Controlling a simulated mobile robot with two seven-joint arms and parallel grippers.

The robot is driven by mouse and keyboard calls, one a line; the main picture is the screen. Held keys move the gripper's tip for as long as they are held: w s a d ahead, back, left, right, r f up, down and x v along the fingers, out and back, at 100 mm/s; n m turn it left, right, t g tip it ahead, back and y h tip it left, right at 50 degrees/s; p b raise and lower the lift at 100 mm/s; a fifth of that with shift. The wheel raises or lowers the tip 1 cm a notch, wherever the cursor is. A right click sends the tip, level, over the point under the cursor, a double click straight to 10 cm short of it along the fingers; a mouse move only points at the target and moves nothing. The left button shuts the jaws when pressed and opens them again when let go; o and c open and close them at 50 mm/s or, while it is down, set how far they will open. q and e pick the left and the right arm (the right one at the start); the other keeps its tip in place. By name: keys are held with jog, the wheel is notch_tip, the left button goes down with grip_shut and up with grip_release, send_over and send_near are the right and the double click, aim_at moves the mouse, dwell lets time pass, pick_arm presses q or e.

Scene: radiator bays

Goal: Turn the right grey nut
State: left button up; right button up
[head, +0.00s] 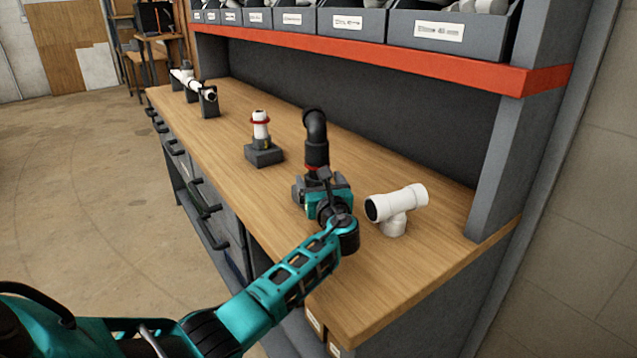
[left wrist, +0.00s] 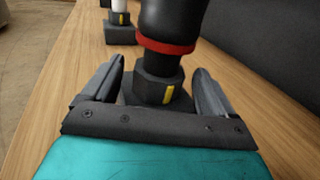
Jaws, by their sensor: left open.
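The right grey nut (left wrist: 152,90) is a dark hex collar with a yellow mark. It sits under the red ring of the upright black elbow pipe (head: 316,130). In the left wrist view my left gripper (left wrist: 160,72) is open, with one finger on each side of the nut and visible gaps between. In the head view my left gripper (head: 322,190) is at the foot of the pipe and hides most of the nut. The left nut (head: 265,142), with a yellow mark, is under a white pipe with a red ring. My right gripper is not in view.
A white tee pipe (head: 398,205) stands on the wooden bench (head: 400,275), right of my left gripper. A grey block (head: 264,154) holds the left fitting. A red-edged shelf (head: 400,62) with labelled bins (head: 450,35) overhangs the back. Bare bench lies in front.

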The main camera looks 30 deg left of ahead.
pick_arm(q)
jog(key=shift+w+a, duration=0.45)
jog(key=c, duration=1.1)
jog(key=shift+o, duration=0.2)
jog(key=shift+s+r, duration=0.1)
